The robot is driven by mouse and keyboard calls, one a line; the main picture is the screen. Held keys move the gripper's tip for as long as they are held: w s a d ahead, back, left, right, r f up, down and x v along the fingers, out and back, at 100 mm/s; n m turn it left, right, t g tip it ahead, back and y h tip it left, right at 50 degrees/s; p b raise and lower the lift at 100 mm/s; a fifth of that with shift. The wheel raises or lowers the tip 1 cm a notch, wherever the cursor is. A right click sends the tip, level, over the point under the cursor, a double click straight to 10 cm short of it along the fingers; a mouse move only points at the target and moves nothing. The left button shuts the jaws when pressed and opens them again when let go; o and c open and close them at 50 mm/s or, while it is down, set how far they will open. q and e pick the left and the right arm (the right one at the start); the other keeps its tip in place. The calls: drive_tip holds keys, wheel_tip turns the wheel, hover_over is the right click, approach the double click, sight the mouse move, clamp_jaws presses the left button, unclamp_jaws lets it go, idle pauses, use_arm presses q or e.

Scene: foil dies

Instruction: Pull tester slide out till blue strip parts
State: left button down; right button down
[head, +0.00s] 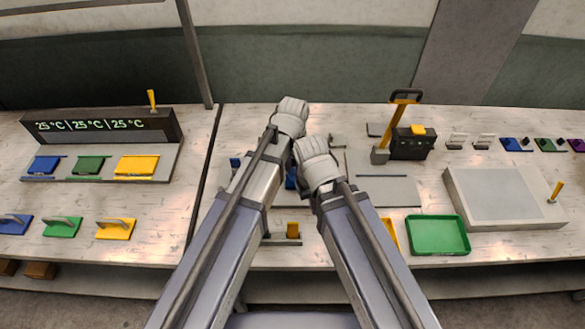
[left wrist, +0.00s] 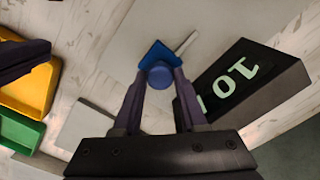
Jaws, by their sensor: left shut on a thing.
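In the left wrist view my left gripper (left wrist: 160,80) is shut on a round blue knob (left wrist: 160,75). A blue square piece (left wrist: 156,51) shows just beyond the knob, and a thin pale rod lies beside it. A dark tester display (left wrist: 240,83) with pale digits reading 10 stands to the right of the fingers. In the head view my arms cover most of the tester, and a bit of blue (head: 291,178) shows between them. My right gripper (head: 319,166) is close beside the left one, its fingers hidden. I cannot make out the blue strip or whether it is whole.
In the head view a green tray (head: 438,252) sits right of my arms. A dark 25 °C display block (head: 100,126) stands at the left.

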sight(294, 171)
use_arm(q)
drive_tip(key=shift+d, duration=0.3)
use_arm(e)
drive_tip(key=shift+d, duration=0.3)
use_arm(q)
drive_tip(key=shift+a, duration=0.25)
use_arm(e)
drive_tip(key=shift+a, duration=0.25)
use_arm(q)
drive_tip(key=shift+c, duration=2.2)
unclamp_jaws()
drive_tip(key=shift+d, duration=0.1)
use_arm(e)
drive_tip(key=shift+d, duration=0.1)
use_arm(q)
wheel_tip(294, 171, up, 8)
drive_tip(key=p, duration=0.8)
drive_tip(key=shift+f, duration=0.1)
use_arm(e)
wheel_tip(294, 171, up, 8)
drive_tip(key=shift+f, duration=0.1)
